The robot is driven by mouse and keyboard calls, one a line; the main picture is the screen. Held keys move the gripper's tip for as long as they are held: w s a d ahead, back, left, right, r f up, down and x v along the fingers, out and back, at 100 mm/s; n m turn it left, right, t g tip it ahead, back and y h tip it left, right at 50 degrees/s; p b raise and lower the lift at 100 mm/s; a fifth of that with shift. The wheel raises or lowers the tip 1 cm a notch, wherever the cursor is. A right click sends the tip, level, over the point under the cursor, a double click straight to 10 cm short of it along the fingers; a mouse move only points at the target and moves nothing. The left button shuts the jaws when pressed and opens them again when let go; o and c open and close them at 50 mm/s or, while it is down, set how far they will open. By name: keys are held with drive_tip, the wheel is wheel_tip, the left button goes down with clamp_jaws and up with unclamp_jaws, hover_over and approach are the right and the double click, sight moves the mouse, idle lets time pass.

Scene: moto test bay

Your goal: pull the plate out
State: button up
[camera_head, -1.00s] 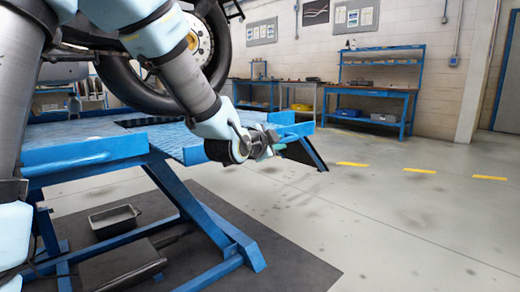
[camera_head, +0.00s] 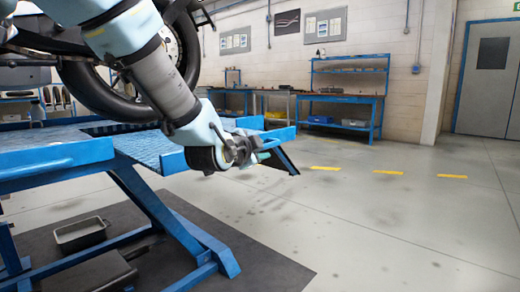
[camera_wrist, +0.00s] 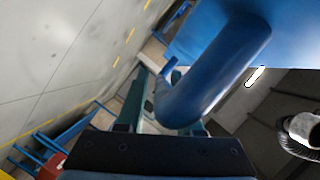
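The motorcycle lift (camera_head: 60,158) has a blue deck, and the plate at its right end (camera_head: 172,160) is partly hidden by my arm. My gripper (camera_head: 258,157) is at that right end, beside the blue frame. In the wrist view a thick, bent blue tube (camera_wrist: 215,75) comes down from the blue surface to my gripper (camera_wrist: 165,115). The left finger shows with a gap beside the tube; the right finger is mostly hidden behind it. The gripper looks open around or just beside the tube; contact is not clear.
A motorcycle wheel (camera_head: 150,75) stands over the deck. A dark tray (camera_head: 80,233) lies on the black mat (camera_head: 240,268) under the lift. The grey floor (camera_head: 400,230) to the right is clear. A blue workbench (camera_head: 345,100) stands at the back wall.

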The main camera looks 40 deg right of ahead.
drive_tip(key=shift+o, duration=0.9)
drive_tip(key=shift+r, duration=0.1)
drive_tip(key=shift+a, duration=0.15)
drive_tip(key=p+v, duration=0.2)
drive_tip(key=v, duration=0.8)
drive_tip(key=shift+s+a, duration=0.2)
